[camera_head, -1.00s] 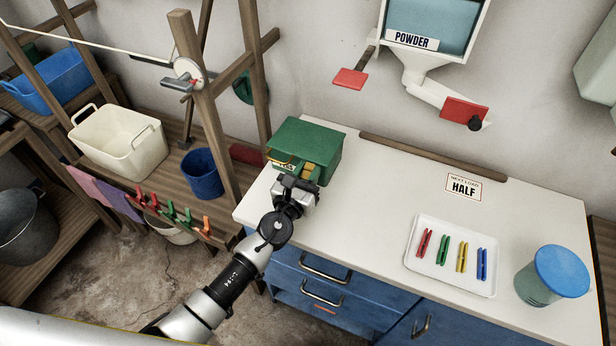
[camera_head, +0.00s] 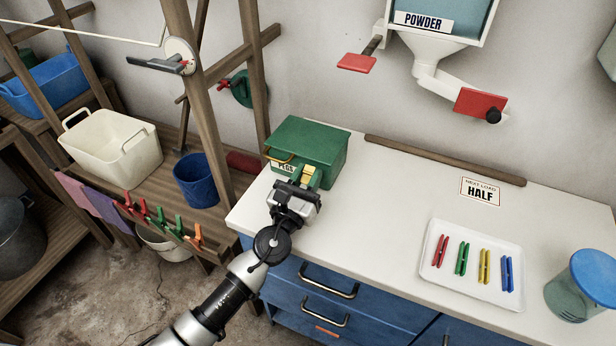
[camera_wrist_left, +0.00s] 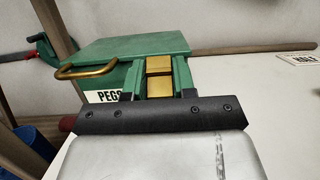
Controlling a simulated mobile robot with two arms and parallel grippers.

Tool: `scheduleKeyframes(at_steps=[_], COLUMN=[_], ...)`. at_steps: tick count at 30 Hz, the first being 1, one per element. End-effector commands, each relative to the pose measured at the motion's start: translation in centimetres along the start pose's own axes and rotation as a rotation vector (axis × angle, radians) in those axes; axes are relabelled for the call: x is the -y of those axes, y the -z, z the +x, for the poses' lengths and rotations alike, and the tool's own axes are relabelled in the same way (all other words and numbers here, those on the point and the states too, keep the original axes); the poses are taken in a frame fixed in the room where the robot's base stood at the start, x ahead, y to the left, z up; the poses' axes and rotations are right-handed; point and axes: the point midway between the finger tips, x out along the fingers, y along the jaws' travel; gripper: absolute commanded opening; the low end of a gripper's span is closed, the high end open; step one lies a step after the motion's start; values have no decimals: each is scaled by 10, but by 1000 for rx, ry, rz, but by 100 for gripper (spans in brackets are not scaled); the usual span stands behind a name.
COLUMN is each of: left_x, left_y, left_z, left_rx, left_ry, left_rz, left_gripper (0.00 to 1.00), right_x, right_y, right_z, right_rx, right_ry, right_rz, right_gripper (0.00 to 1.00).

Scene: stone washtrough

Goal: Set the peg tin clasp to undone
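The green peg tin (camera_head: 318,141) stands on the left end of the white counter, lid down. Its brass clasp (camera_head: 309,177) is on the front, right of the PEGS label (camera_head: 285,167). In the left wrist view the clasp (camera_wrist_left: 158,66) shows as an upper and a lower brass piece, its bottom hidden by my gripper. I cannot tell if it is fastened. My left gripper (camera_head: 299,186) is close in front of the tin. In the wrist view its dark fingertips (camera_wrist_left: 159,95) are apart, one to each side of the clasp's lower part. Contact is unclear. My right gripper is out of view.
A brass handle (camera_wrist_left: 86,71) sticks out left of the clasp. A white tray (camera_head: 430,268) of coloured pegs and a blue-lidded jar (camera_head: 590,280) stand at the counter's right. A wooden post (camera_head: 205,120) rises left of the tin. The middle of the counter is clear.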

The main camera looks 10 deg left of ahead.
Motion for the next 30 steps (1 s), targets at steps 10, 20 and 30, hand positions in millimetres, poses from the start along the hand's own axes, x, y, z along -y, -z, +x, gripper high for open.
scheduleKeyframes(at_steps=[10, 20, 30], left_x=[0, 0, 0], left_y=[0, 3, 3], left_z=[0, -31, -95], left_rx=[0, -3, -3], left_ry=[0, 0, 1], left_rz=[0, -1, 0], left_gripper=[51, 51, 51], right_x=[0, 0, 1], right_y=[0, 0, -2], right_z=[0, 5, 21], right_rx=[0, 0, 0], right_ry=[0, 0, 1], right_rz=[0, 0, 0], right_gripper=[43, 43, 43])
